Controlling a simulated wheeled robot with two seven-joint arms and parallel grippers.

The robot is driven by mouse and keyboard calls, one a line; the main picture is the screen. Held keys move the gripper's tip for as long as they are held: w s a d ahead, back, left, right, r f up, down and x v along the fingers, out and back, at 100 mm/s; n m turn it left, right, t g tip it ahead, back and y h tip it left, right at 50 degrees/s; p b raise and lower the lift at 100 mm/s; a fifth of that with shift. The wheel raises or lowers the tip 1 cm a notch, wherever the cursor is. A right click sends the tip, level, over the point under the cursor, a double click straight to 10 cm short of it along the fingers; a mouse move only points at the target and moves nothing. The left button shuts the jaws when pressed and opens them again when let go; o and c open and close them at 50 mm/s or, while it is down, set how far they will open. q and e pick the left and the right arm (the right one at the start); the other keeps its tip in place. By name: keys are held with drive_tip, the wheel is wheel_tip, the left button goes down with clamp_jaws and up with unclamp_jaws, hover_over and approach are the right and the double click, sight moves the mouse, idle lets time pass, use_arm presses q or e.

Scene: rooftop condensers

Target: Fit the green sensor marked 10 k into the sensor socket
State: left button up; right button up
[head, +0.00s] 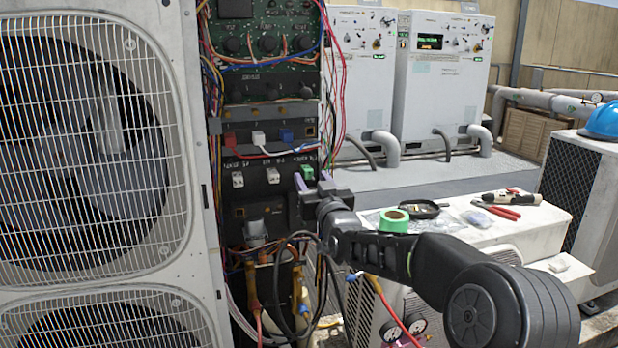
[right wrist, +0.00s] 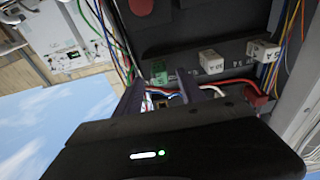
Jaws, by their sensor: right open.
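The green sensor (head: 307,172) sits in the dark panel of the opened unit, at the right end of a row with two white connectors. It also shows in the right wrist view (right wrist: 158,72), just beyond my fingertips; its marking is too small to read. My right gripper (head: 311,182) is open, its two purple fingers either side of and just short of the green sensor. In the right wrist view my fingers (right wrist: 160,84) stand apart, and I see no contact with it. The socket is hidden behind the sensor. My left gripper is out of view.
White connectors (head: 238,180) (head: 273,175) sit left of the sensor. Loose wires (head: 335,80) hang along the panel's right edge and below it. A white unit (head: 520,240) at right carries green tape (head: 394,220), a dark dish (head: 424,208) and red-handled pliers (head: 497,211).

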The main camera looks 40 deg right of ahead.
drive_tip(key=v, duration=0.4)
drive_tip(key=shift+s+a, duration=0.1)
drive_tip(key=shift+s, duration=0.15)
